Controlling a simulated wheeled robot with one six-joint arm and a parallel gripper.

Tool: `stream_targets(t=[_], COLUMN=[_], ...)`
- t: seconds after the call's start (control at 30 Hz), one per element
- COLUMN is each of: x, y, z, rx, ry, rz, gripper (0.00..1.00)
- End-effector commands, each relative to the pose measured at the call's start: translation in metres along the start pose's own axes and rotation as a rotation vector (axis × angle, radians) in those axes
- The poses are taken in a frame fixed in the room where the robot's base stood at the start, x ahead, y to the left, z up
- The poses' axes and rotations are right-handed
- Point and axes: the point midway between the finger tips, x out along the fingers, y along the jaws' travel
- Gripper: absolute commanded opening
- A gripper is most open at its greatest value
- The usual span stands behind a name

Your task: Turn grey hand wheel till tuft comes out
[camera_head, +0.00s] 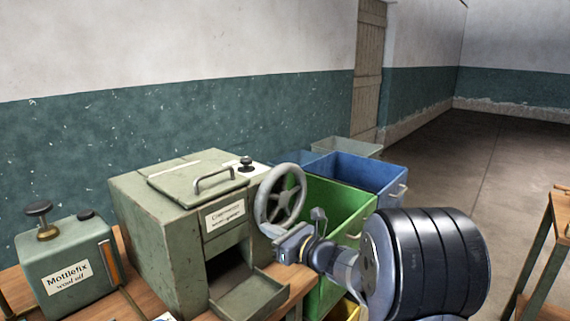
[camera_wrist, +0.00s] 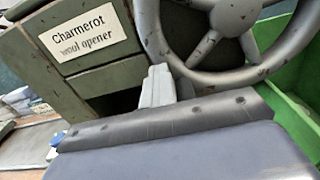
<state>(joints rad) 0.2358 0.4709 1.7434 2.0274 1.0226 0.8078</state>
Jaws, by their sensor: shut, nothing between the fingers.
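The grey hand wheel (camera_head: 281,197) is on the right side of a green-grey box machine (camera_head: 160,223) labelled as a wool opener. The wheel also fills the upper right of the wrist view (camera_wrist: 228,50). My gripper (camera_head: 281,243) is shut and empty, just below the wheel's lower rim. In the wrist view its fingers (camera_wrist: 158,85) point up at the lower left of the rim; I cannot tell whether they touch it. The machine's front opening (camera_head: 228,268) is dark, and a tray (camera_head: 262,293) lies below it. I see no tuft on the visible part of the tray.
A green tank labelled Mottlefix (camera_head: 65,262) stands at the left on the wooden bench. Green (camera_head: 335,200) and blue (camera_head: 365,172) bins stand behind and right of the wheel. Open floor (camera_head: 450,150) lies to the right.

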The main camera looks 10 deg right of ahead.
Motion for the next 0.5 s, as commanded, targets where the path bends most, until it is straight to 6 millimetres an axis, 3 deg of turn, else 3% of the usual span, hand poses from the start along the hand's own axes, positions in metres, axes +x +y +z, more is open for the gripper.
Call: stream_targets(t=[0.37,0.5], x=[-0.001,-0.001], y=[0.0,0.001], z=[0.012,0.028], rx=[-0.006,-0.007], ry=[-0.009,-0.011], rz=[-0.007,-0.007], gripper=[0.0,0.0])
